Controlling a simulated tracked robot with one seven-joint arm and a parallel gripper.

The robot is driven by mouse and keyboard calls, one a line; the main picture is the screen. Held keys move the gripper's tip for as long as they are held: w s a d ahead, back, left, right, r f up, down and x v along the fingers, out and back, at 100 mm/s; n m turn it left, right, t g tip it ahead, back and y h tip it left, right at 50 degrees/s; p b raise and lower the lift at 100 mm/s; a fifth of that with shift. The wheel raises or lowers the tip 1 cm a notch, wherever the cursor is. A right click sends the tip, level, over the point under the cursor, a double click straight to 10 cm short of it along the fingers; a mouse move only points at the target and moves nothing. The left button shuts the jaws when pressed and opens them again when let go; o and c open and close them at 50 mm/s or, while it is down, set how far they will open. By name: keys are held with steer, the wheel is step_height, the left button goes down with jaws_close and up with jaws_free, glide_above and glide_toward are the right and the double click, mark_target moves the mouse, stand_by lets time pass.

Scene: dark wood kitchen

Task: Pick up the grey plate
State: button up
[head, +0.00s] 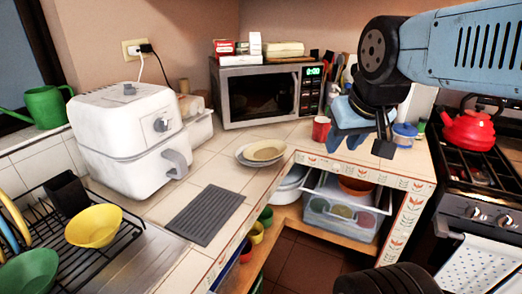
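A grey plate (249,162) lies on the tiled counter near its inner corner, in front of the microwave. A tan shallow dish (266,150) rests on it and hides much of its top; the plate's left and front rim shows. My gripper (359,146) is to the right of the plate and above the counter, with its fingers pointing down. The fingers are spread apart and nothing shows between them. The gripper is apart from the plate.
A microwave (268,94) stands behind the plate, a white air fryer (128,138) to the left. A dark grey mat (205,215) lies in front. A red mug (321,129) stands near my gripper. Below the counter, a shelf holds a clear bin (340,232). A stove (478,190) is right.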

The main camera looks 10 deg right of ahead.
steer(key=w+d+f+n+t+h, duration=0.2)
steer(key=w+d+n, duration=0.35)
steer(key=w, duration=0.35)
steer(key=w+d+f+n+t+h, duration=0.1)
steer(key=w+d+f+n, duration=0.25)
steer(key=w+n, duration=0.45)
steer(key=w+a+f+n+t+y, duration=0.1)
steer(key=w+a+f+n+y, duration=0.3)
steer(key=w+f+n, duration=0.4)
steer(key=w+a+f+n+t+y, duration=0.1)
steer(key=w+a+f+n+y, duration=0.3)
steer(key=w+f+n, duration=0.4)
steer(key=shift+w+a+f+y, duration=0.2)
steer(key=shift+w+a+y, duration=0.2)
steer(key=shift+w+y, duration=0.6)
steer(key=shift+w, duration=0.15)
steer(key=shift+c, duration=0.4)
jaws_close()
